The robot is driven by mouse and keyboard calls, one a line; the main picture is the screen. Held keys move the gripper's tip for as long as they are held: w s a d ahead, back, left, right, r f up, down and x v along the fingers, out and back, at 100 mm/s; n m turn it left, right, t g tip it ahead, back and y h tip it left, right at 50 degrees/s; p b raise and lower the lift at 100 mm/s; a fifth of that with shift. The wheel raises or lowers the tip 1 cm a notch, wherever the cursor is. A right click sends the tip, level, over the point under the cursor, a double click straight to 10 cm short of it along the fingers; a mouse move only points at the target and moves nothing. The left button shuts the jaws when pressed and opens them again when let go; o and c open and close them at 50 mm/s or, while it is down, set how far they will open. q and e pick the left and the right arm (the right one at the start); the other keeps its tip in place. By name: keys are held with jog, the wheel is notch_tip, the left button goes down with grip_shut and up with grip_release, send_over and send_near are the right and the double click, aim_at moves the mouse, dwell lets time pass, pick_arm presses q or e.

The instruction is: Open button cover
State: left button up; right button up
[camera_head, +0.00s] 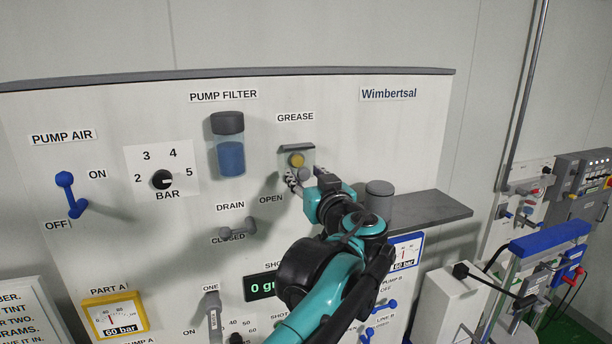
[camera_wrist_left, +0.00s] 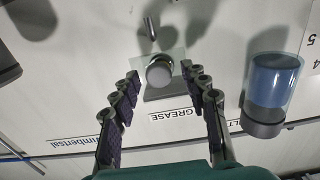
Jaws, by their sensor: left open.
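The grease button unit (camera_head: 297,160) sits under the GREASE label on the white panel. It has a yellowish round button and what looks like a clear cover. In the left wrist view, which is upside down, the unit shows as a round grey knob on a plate (camera_wrist_left: 160,92) with a pale, see-through sheet around it. My left gripper (camera_head: 292,182) is at the lower edge of the unit and hides part of it. Its fingers (camera_wrist_left: 159,72) are open, one on each side of the knob. I cannot tell whether they touch the cover. My right gripper is not in view.
The blue pump filter (camera_head: 230,145) stands out from the panel to the left of the unit. The grey drain handle (camera_head: 238,227) is below it. A dark shelf (camera_head: 430,210) with a grey cylinder (camera_head: 379,197) juts out at the right.

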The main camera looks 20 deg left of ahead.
pick_arm(q)
jog(key=shift+c, duration=0.3)
jog(key=shift+w, duration=0.1)
grip_shut()
